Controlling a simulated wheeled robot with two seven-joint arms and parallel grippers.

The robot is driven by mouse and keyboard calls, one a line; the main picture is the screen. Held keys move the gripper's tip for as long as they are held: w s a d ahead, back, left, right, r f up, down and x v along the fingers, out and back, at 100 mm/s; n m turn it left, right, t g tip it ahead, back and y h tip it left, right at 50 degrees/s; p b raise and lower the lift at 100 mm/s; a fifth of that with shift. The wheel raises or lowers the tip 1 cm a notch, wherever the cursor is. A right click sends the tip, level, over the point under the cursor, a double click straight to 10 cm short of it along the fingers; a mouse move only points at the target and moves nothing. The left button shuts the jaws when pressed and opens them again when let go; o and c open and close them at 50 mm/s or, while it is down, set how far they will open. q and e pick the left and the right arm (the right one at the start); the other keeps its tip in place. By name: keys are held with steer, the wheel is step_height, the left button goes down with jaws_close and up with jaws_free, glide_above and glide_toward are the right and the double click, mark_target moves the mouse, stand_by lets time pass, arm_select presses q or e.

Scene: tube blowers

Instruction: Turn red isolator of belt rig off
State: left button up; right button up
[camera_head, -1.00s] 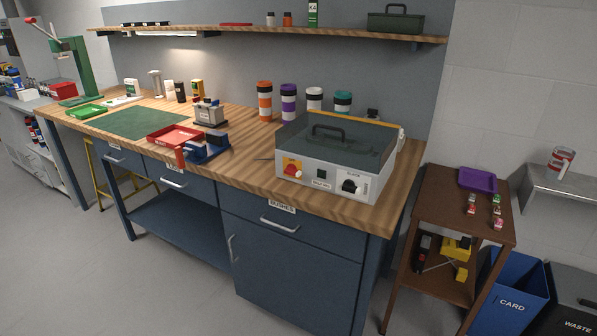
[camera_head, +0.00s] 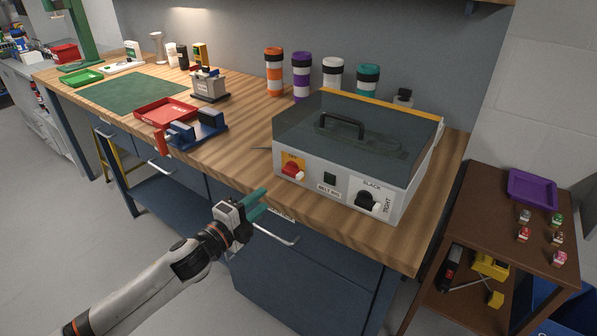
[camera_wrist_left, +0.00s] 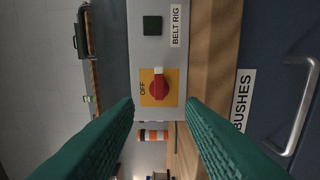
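The belt rig (camera_head: 330,186) is a grey box with a dark clear lid on the bench. Its red isolator (camera_head: 292,171) is a rotary knob on a yellow plate at the front left. The knob's white tip points right, and the OFF label is at the plate's top. In the left wrist view, turned sideways, the red isolator (camera_wrist_left: 158,88) lies ahead between the fingertips. My left gripper (camera_head: 264,200) has green fingers, spread and empty, in front of the bench edge, left of and below the knob, apart from it. My right gripper is not in view.
A black knob (camera_head: 368,201) and dark square button (camera_head: 330,178) share the panel. A drawer handle (camera_head: 276,236) sticks out below the bench edge. A blue fixture (camera_head: 199,130) and red tray (camera_head: 166,111) stand to the left. A brown trolley (camera_head: 480,235) stands at the right.

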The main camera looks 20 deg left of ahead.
mark_target(290, 175)
arm_select(q)
steer(key=p+x, duration=0.1)
steer(key=x, duration=1)
steer(key=shift+w, duration=0.15)
steer(key=shift+c, duration=0.6)
jaws_close()
